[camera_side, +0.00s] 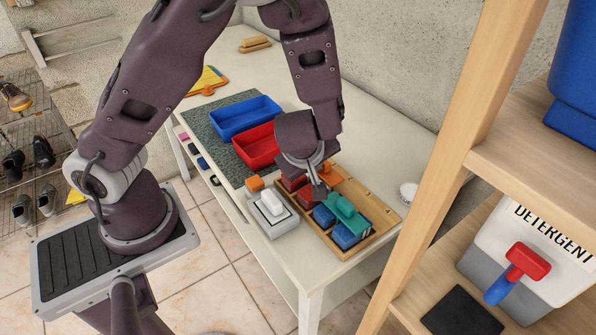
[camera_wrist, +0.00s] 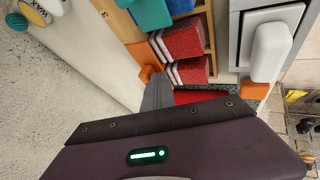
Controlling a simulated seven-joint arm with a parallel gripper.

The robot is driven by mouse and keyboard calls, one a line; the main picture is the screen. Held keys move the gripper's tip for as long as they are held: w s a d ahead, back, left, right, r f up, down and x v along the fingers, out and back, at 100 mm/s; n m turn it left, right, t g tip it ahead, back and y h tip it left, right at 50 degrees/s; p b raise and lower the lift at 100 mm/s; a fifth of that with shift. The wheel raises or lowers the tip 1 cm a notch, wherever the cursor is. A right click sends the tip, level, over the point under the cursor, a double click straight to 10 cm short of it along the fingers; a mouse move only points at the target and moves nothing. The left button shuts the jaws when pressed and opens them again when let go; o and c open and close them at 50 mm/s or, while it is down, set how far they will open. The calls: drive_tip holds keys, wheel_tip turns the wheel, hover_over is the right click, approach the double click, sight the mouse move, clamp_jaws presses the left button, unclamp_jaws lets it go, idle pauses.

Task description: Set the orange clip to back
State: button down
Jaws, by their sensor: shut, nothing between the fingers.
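The orange clip (camera_side: 328,170) is at the back-left part of the wooden tray (camera_side: 366,247), partly hidden behind my gripper in the side view. In the wrist view an orange part of it (camera_wrist: 147,73) shows right beside my fingers. My gripper (camera_side: 319,189) points down over the tray, beside the red blocks (camera_side: 307,197). Its fingers (camera_wrist: 158,82) are closed together with nothing between them. I cannot tell whether they touch the clip. The red blocks with white stripes also show in the wrist view (camera_wrist: 186,40).
A teal clip (camera_side: 344,209) sits across blue blocks (camera_side: 344,236) in the tray. Left of it stand a grey box with a white handle (camera_side: 270,204) and an orange block (camera_side: 255,183). Red (camera_side: 257,148) and blue (camera_side: 246,118) bins stand behind. A wooden shelf post (camera_side: 462,150) rises at right.

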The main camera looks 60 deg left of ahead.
sight(326, 163)
drive_tip(key=shift+w+r, duration=0.1)
drive_tip(key=shift+w, duration=1.6)
drive_tip(key=shift+s, duration=0.1)
